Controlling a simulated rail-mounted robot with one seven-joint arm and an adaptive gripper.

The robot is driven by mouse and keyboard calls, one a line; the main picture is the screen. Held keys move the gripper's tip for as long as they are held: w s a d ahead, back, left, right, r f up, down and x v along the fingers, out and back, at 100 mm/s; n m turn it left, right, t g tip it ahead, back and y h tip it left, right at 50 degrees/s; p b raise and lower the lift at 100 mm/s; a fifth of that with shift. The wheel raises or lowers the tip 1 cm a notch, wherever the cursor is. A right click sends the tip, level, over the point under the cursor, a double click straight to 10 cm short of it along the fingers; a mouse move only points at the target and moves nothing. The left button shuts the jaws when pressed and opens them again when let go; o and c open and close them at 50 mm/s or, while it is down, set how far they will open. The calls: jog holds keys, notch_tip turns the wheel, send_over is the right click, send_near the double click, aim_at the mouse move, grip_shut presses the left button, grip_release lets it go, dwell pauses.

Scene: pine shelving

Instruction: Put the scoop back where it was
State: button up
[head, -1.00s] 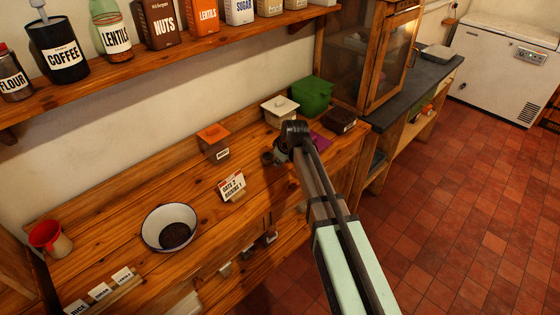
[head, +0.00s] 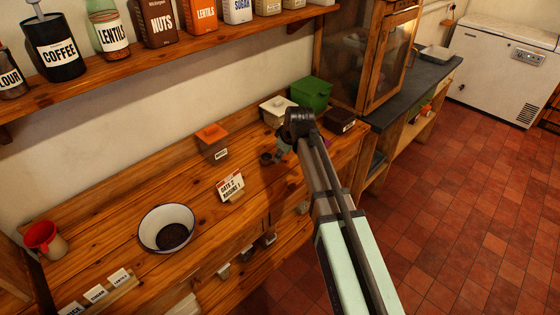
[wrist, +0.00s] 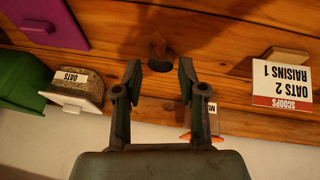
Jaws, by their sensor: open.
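A small brown thing (wrist: 158,45) stands on the wooden counter, in line with the gap between my fingertips in the wrist view. It shows as a small dark shape (head: 266,158) just left of my gripper in the head view. It may be the scoop, but its shape is too unclear to be sure. My gripper (wrist: 160,78) is open and empty, its two fingers apart on either side of that line. In the head view my arm partly hides the gripper.
An orange-lidded box (head: 212,135), a pale box marked oats (wrist: 75,90) and a green box (head: 311,93) stand along the back. A purple panel (wrist: 50,20) lies nearby.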

jog(key=shift+b+v, duration=0.55)
jog(key=shift+v, duration=2.35)
